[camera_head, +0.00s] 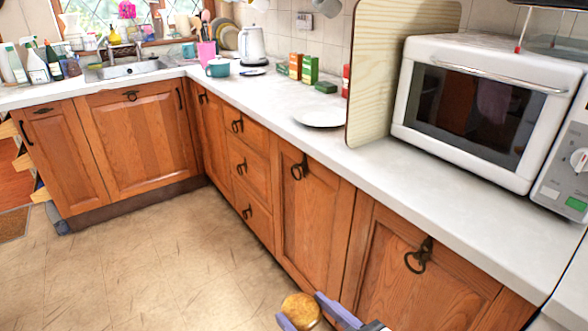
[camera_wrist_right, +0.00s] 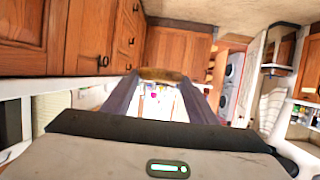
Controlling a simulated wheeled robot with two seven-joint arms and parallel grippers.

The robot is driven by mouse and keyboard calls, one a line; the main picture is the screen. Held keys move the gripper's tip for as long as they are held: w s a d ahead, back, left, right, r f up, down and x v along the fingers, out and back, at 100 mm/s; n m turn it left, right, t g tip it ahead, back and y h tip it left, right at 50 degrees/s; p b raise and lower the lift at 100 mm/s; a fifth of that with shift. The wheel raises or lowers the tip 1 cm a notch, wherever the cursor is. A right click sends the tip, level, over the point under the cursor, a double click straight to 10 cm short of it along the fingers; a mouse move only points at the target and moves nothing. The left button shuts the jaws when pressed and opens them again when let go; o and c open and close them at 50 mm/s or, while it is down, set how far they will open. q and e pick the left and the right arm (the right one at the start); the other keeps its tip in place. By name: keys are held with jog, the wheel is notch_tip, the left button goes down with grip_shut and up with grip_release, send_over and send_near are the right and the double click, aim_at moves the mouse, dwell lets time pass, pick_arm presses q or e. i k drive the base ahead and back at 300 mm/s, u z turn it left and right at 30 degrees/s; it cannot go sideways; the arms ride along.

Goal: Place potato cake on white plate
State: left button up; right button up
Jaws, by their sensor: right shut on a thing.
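The potato cake (camera_head: 301,309) is round and golden brown. My right gripper (camera_head: 306,316) is shut on it, low in front of the cupboards at the bottom of the head view. In the right wrist view the cake (camera_wrist_right: 162,74) shows edge-on between the two fingertips (camera_wrist_right: 160,84). The white plate (camera_head: 321,116) lies on the counter, left of the upright wooden board, which hides its right part. The gripper is apart from the plate, lower and nearer to me. My left gripper is in neither view.
The white counter (camera_head: 445,205) runs along the right wall above wooden cupboards. The wooden board (camera_head: 392,70) stands beside the white microwave (camera_head: 480,100). Small boxes (camera_head: 310,70) stand behind the plate. A kettle (camera_head: 251,45) and teal pot (camera_head: 217,68) stand farther left.

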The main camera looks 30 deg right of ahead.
aim_at(322, 118)
jog(key=i, duration=2.2)
jog(key=u, duration=1.35)
jog(key=i, duration=0.65)
jog(key=z, duration=3.6)
